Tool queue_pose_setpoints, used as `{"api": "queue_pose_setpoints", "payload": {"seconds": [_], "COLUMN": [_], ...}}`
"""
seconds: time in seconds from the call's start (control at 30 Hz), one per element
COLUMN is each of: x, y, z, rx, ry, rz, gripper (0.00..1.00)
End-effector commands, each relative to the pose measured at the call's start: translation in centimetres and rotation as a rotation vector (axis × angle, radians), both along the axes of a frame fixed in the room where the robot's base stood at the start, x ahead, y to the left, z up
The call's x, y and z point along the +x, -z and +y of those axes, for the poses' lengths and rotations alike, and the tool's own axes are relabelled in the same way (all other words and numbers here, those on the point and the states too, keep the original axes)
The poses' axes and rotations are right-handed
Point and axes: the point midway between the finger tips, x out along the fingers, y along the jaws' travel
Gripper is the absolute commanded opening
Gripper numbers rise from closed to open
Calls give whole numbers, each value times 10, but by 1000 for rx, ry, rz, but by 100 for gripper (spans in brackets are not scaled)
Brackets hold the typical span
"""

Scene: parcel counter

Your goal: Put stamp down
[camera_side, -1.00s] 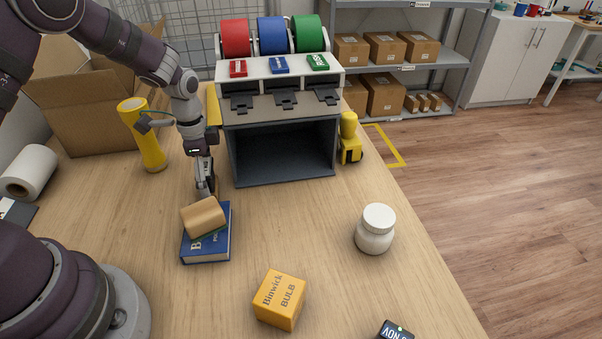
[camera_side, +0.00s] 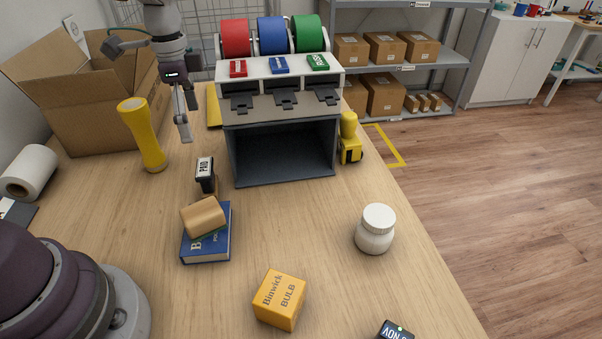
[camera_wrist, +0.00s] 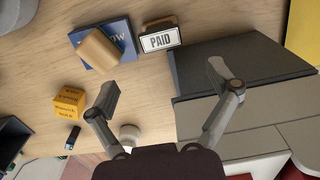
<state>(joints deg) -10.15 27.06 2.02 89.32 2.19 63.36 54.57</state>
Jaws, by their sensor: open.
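The stamp (camera_side: 205,174), a small black block with a white "PAID" label, stands on the wooden counter just behind the blue book. It also shows in the wrist view (camera_wrist: 160,41), with its label facing up. My gripper (camera_side: 186,128) is up and behind the stamp, clear of it. In the wrist view my gripper's two fingers (camera_wrist: 164,82) are spread wide with nothing between them. The stamp lies beyond the fingertips there.
A yellow cylinder (camera_side: 145,138) stands left, and the grey dispenser (camera_side: 232,150) right. A yellow box (camera_side: 279,300) and white jar (camera_side: 375,229) are nearer the front.

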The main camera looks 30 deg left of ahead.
Motion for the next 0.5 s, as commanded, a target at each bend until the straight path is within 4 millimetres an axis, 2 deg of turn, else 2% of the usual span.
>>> {"api": "queue_pose_setpoints", "payload": {"seconds": [0.17, 0.3, 0.4, 0.5], "x": [-21, -59, -86, -105], "y": [-38, -68, -75, -74], "z": [-17, -37, -48, -53], "rx": [0, -41, -94, -147], "ry": [-163, -395, -551, -668], "rz": [-113, -262, -356, -421], "gripper": [88, 88, 88, 88]}}
